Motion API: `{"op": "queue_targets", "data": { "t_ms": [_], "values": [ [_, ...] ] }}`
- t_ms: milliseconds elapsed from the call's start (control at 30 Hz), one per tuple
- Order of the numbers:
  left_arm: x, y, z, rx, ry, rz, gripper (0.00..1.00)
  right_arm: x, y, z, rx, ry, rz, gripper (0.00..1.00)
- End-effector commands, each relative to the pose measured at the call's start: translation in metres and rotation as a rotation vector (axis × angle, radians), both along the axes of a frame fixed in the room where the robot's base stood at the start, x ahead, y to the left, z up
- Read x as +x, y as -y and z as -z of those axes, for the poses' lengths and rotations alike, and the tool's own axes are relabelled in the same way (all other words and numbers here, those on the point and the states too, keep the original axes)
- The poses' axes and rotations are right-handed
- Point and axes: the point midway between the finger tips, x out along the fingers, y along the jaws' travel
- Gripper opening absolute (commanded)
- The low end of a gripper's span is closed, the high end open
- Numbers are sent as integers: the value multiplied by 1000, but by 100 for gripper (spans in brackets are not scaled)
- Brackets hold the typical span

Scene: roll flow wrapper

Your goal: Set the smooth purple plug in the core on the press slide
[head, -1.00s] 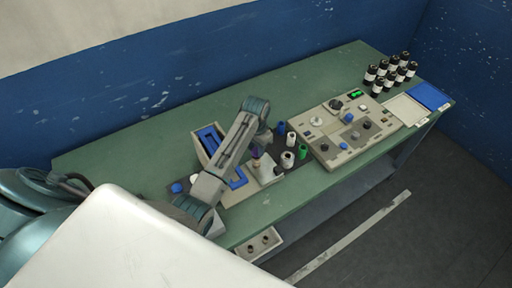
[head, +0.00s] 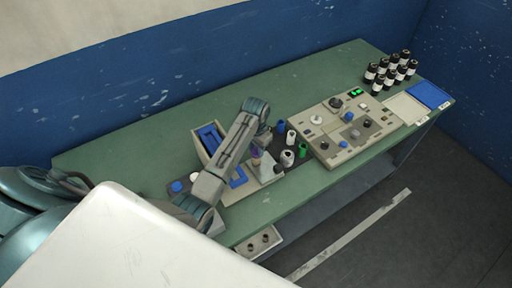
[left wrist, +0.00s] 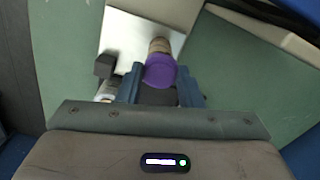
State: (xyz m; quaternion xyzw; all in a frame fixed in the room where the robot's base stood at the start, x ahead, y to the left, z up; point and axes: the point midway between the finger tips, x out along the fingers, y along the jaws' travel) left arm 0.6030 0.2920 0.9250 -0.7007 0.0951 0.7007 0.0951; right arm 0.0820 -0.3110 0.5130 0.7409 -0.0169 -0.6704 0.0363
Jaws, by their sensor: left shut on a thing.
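The smooth purple plug (left wrist: 160,71) is between the fingers of my left gripper (left wrist: 161,84), which is shut on it. In the head view the purple plug (head: 256,153) shows small under my left wrist. A tan core (left wrist: 159,45) stands on the pale square plate of the press slide (left wrist: 123,32), just beyond the plug in the left wrist view. The plug overlaps the core there, and I cannot tell whether it sits in the core or just above it. The slide plate (head: 271,173) also shows in the head view. My right gripper is not in view.
A dark block (left wrist: 105,65) stands at the plate's edge. White, blue and green rolls (head: 288,158) stand close right of the slide. A beige control panel (head: 325,147) lies further right, with several dark bottles (head: 376,88) behind. A blue-lined tray (head: 209,136) is left of my wrist.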

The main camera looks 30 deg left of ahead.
Motion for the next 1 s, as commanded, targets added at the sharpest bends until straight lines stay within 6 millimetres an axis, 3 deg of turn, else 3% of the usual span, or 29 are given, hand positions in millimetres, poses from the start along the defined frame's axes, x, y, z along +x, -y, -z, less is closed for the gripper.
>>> {"op": "queue_targets", "data": {
  "t_ms": [300, 333, 433, 633, 767, 1000],
  "values": [
    [0, 0, 1, 0, 0, 0, 12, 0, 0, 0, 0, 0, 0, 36],
    [0, 0, 1, 0, 0, 0, 39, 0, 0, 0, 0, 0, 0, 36],
    [0, 0, 1, 0, 0, 0, 58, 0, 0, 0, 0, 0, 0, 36],
    [0, 0, 1, 0, 0, 0, 58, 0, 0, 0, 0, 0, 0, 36],
    [0, 0, 1, 0, 0, 0, 80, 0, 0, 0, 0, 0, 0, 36],
    [0, 0, 1, 0, 0, 0, 80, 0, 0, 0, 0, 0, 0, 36]
  ]
}}
